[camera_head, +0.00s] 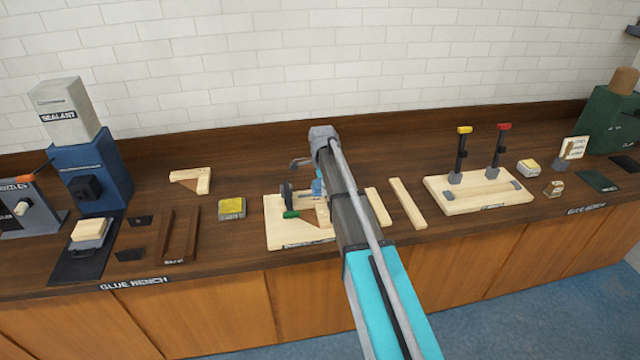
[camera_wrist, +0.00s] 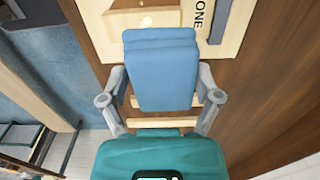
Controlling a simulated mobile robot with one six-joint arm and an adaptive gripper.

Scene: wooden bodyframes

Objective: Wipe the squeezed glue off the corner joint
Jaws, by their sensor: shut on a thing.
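My gripper (camera_wrist: 160,98) is shut on a folded blue cloth (camera_wrist: 160,60), with one grey finger at each side of it. In the wrist view the cloth hangs over a light wooden board, close to a wooden piece (camera_wrist: 130,22) with a small pale spot on it, perhaps glue. In the head view a bit of blue (camera_head: 318,187) shows beside my arm, above the jig board (camera_head: 275,238). The corner pieces (camera_head: 322,213) there are mostly hidden by my arm. I cannot tell whether the cloth touches the joint.
A green-handled clamp (camera_head: 290,213) stands on the jig board. Left are a joined wooden corner (camera_head: 203,181), a yellow-topped block (camera_head: 232,208) and a blue sealant dispenser (camera_head: 85,165). Right are loose wooden strips (camera_head: 407,203) and a board with two upright clamps (camera_head: 480,192).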

